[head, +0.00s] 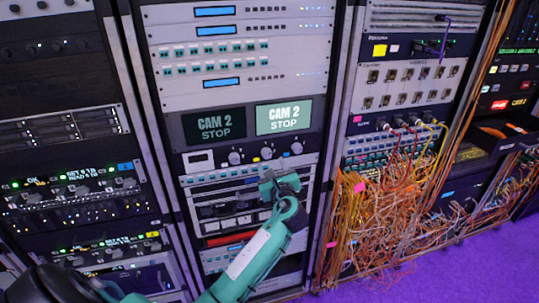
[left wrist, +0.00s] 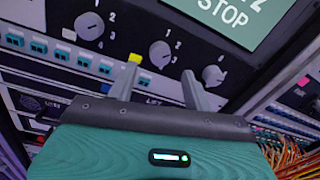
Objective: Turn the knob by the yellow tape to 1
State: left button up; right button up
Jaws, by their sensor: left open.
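A row of grey knobs sits on the panel below two screens reading CAM 2 STOP. In the head view my left gripper (head: 280,185) is below the knob row. My right gripper is out of view.
A left knob (left wrist: 90,26) and a right knob (left wrist: 213,75) flank the middle one closely. The lit screen (head: 284,117) is above them. Tangled orange cables (head: 390,210) hang from the rack at the right. Purple floor (head: 440,275) lies in front.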

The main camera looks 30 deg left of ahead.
aim_at(268, 156)
pick_arm(q)
jog(key=p+x, duration=0.1)
jog(key=x, duration=0.4)
jog(key=c, duration=1)
